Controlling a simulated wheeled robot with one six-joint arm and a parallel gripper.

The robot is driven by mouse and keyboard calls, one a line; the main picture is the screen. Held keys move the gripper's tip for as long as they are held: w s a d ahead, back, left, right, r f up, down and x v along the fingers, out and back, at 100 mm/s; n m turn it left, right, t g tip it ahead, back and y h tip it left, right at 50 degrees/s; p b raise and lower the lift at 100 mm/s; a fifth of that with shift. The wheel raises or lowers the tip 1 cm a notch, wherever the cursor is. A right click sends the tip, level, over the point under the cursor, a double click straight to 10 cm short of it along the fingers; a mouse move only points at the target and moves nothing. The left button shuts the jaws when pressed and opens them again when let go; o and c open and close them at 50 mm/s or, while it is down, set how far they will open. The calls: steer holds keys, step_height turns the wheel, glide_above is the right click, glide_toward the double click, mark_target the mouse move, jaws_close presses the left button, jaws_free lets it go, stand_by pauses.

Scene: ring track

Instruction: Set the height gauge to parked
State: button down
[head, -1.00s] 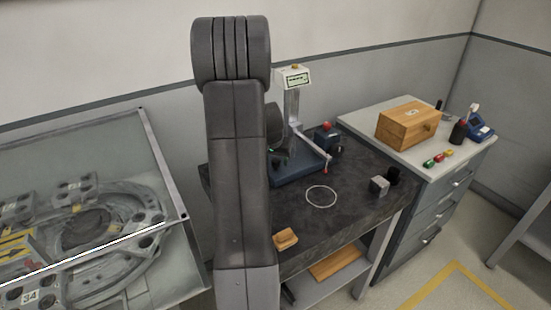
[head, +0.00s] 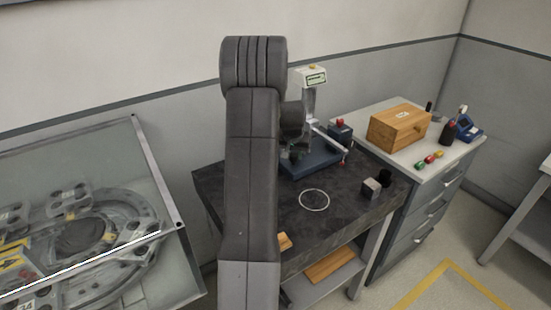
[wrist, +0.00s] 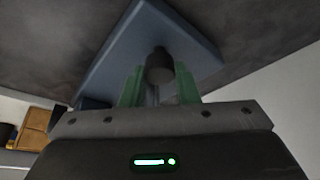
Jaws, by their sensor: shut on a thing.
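The height gauge stands on the dark table in the head view. It has a blue base (head: 318,163), a pale upright column (head: 308,103), a display head (head: 311,76) and a thin arm (head: 327,139) sloping down to the right with a red tip. My gripper (head: 292,155) is beside the column, mostly hidden behind my own arm. In the wrist view, the green fingers of my gripper (wrist: 159,88) are shut on a dark round knob (wrist: 160,66), with the blue base (wrist: 150,30) behind it. What the knob joins to is hidden.
A red-topped box (head: 341,131) stands close to the gauge's right. A white ring (head: 314,200), a grey cube (head: 371,188) and a black cup (head: 384,177) are on the dark table (head: 265,205). A wooden box (head: 399,127) stands on the drawer cabinet at right.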

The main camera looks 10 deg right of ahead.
mark_target(303, 157)
steer(key=d, duration=0.1)
steer(key=w+d, duration=0.1)
steer(key=d, duration=0.1)
steer(key=shift+w+d+r, duration=0.15)
steer(key=shift+w+d, duration=0.1)
steer(key=shift+d, duration=0.15)
steer(key=c, duration=1.5)
jaws_free()
steer(key=shift+r, duration=0.1)
steer(key=o, duration=0.4)
steer(key=shift+d, duration=0.2)
steer(key=shift+a, duration=0.15)
steer(key=b+v, duration=0.1)
steer(key=v, duration=1.2)
steer(key=shift+s+r+b, duration=0.2)
steer(key=shift+s+b, duration=0.05)
steer(key=shift+b, duration=0.1)
